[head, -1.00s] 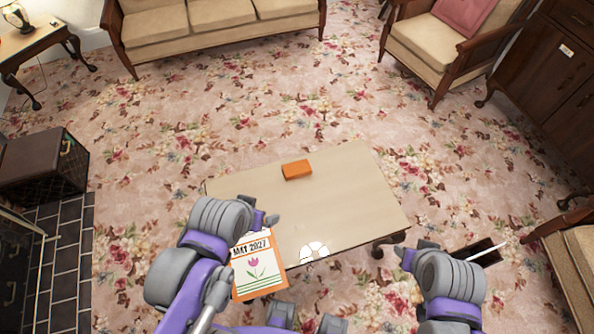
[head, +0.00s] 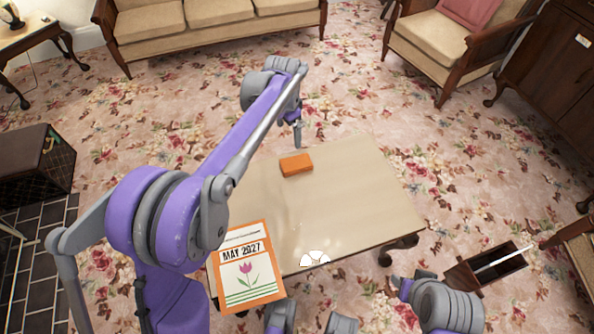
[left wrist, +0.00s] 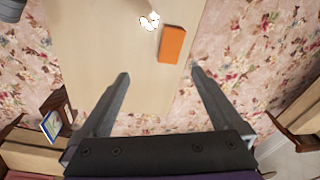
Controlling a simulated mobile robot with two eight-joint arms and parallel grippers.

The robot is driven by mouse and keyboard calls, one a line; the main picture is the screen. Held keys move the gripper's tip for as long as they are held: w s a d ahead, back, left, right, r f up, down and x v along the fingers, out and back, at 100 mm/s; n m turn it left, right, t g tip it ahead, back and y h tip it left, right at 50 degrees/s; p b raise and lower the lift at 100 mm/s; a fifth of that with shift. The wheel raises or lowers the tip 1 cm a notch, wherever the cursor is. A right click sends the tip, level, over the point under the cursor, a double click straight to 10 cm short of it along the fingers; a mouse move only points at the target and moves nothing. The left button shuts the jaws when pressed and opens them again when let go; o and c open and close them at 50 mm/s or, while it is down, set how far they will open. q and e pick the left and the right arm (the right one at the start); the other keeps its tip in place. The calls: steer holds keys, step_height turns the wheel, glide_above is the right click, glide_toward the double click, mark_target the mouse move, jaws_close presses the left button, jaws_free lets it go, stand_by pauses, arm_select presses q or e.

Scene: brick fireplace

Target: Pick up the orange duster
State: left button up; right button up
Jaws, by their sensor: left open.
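The orange duster (head: 296,165) is a small block lying on the pale table (head: 350,200), near its far edge. In the left wrist view the duster (left wrist: 172,44) lies beyond my fingertips, nearer the right finger. My left gripper (head: 297,138) hangs above the far edge of the table, just behind the duster in the head view. In the left wrist view the left gripper (left wrist: 160,73) is open, with nothing between its fingers. My right arm is low at the right, and its gripper is too hidden to judge.
A calendar card (head: 248,275) is at the table's near left corner. A small white object (head: 314,258) lies at the near edge. A dark open box (head: 490,268) is on the floor right of the table. A sofa (head: 215,30) and armchair (head: 440,45) stand beyond.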

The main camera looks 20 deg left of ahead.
mark_target(297, 162)
arm_select(q)
steer(key=w+f+m+b, duration=0.1)
steer(key=w+f+b, duration=0.1)
steer(key=f, duration=0.5)
steer(key=w+f+m+g+b, duration=0.1)
steer(key=w+f, duration=0.3)
steer(key=f, duration=0.4)
steer(key=w+f+m+b, duration=0.1)
steer(key=w+f+b, duration=0.2)
steer(key=f, duration=0.5)
steer(key=shift+a+g, duration=0.25)
steer(key=shift+g, duration=0.05)
step_height(297, 162, down, 5)
steer(key=shift+s+d+r+b, duration=0.1)
steer(key=shift+s+d+b, duration=0.05)
steer(key=shift+b, duration=0.55)
steer(key=c, duration=1.3)
steer(key=shift+o, duration=0.2)
step_height(297, 162, up, 10)
steer(key=shift+r+p, duration=0.1)
steer(key=shift+p, duration=1.1)
arm_select(e)
step_height(297, 162, down, 7)
steer(key=shift+w+f, duration=0.15)
steer(key=shift+w, duration=0.1)
